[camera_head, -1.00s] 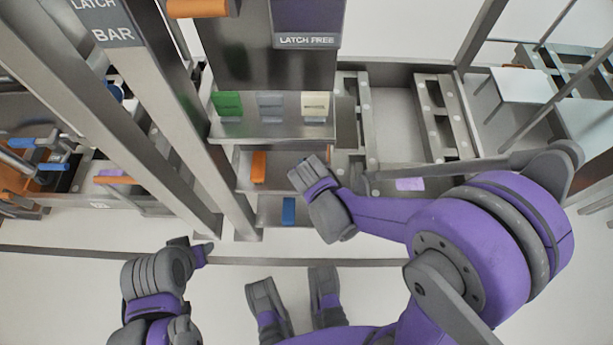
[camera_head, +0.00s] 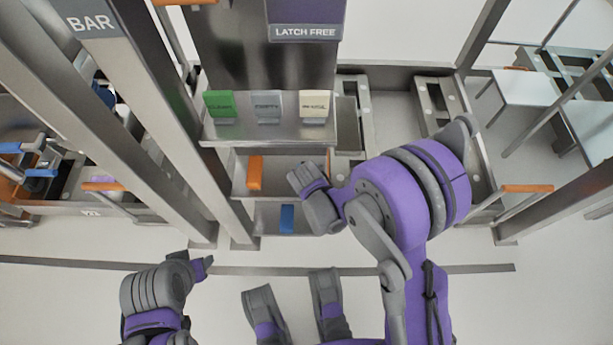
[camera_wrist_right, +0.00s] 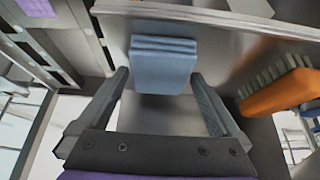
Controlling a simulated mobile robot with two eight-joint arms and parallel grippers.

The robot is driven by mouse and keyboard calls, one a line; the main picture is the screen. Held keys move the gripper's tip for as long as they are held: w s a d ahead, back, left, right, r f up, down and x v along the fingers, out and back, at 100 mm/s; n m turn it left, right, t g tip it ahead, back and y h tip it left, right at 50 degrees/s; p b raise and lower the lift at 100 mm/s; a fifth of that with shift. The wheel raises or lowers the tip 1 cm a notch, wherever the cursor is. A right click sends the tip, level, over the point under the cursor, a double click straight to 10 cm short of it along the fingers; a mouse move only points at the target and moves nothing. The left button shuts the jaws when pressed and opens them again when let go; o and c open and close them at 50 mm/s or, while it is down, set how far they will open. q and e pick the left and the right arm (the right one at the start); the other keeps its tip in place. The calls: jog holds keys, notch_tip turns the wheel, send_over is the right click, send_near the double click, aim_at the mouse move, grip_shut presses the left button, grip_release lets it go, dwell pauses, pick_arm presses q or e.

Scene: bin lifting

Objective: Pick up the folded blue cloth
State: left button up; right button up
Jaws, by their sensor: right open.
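The folded blue cloth (camera_head: 287,219) lies on the lowest shelf of the metal stand in the head view. In the right wrist view the cloth (camera_wrist_right: 163,65) shows as a layered light-blue block on a metal surface. My right gripper (camera_wrist_right: 160,80) is open, with one finger on each side of the cloth's near part in that view. I cannot tell how far above the cloth the fingers are. In the head view my right gripper (camera_head: 302,178) is just above and right of the cloth. My left gripper (camera_head: 203,264) is at lower left, away from the cloth; its jaws are unclear.
An orange brush (camera_head: 255,173) lies on the shelf above; it shows at right in the wrist view (camera_wrist_right: 280,93). Green, grey and cream labelled cards (camera_head: 314,104) stand on the top shelf. A metal post (camera_head: 205,150) rises left of the shelves. Floor in front is clear.

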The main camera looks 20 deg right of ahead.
jog(key=shift+c, duration=0.2)
jog(key=c, duration=1.1)
jog(key=shift+o, duration=0.2)
jog(key=shift+s+r+p, duration=0.15)
jog(key=shift+r+p, duration=0.2)
jog(key=shift+r, duration=0.3)
notch_tip(320, 180, up, 6)
jog(key=shift+f+p, duration=0.15)
jog(key=shift+p, duration=0.85)
jog(key=s+a, duration=0.2)
jog(key=s, duration=0.7)
jog(key=s+a, duration=0.3)
jog(key=s, duration=0.7)
jog(key=shift+a, duration=0.25)
